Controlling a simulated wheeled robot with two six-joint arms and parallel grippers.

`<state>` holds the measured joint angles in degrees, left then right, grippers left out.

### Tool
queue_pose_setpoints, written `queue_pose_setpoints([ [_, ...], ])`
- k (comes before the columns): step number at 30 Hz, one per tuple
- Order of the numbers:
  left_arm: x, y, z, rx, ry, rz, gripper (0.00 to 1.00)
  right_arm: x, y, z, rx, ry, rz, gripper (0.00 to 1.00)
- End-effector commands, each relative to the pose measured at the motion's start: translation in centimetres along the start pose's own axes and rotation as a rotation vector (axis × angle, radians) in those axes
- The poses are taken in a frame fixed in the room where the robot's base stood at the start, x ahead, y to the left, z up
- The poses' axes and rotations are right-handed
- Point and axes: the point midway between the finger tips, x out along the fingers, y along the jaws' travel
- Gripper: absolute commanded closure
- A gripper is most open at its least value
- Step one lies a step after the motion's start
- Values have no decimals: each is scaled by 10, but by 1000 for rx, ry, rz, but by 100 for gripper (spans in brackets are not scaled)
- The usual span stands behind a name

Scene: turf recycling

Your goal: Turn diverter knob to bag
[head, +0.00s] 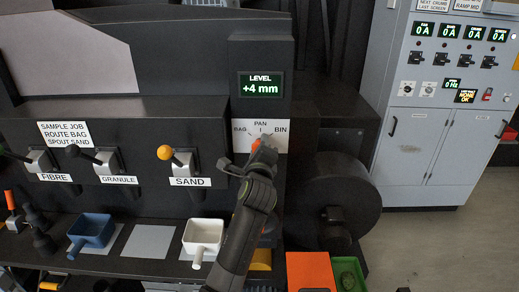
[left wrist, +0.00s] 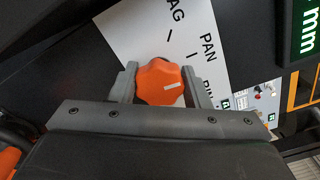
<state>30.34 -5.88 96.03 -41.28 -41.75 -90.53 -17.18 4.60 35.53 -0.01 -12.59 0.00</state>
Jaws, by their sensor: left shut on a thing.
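The diverter knob is an orange, lobed knob (left wrist: 158,82) with a white pointer mark. In the head view the gripper hides most of the knob, and only a bit of orange shows. My right gripper is not in view.
A display (head: 261,85) reads LEVEL +4 mm. A sign (head: 64,134) reads SAMPLE JOB, ROUTE BAG, SPOUT SAND. The SAND lever (head: 165,153) is left of my arm. A white scoop (head: 203,234) and a blue scoop (head: 91,230) sit below. A grey cabinet (head: 440,140) stands right.

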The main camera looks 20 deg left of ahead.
Motion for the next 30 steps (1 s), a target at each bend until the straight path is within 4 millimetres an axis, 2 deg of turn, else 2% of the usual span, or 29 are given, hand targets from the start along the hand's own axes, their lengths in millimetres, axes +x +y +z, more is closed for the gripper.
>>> queue_pose_setpoints([
  [18, 0, 2, 0, -581, -1, -5, 80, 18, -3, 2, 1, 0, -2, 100],
  [30, 0, 2, -1, -864, 0, -5, 80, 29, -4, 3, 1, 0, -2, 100],
])
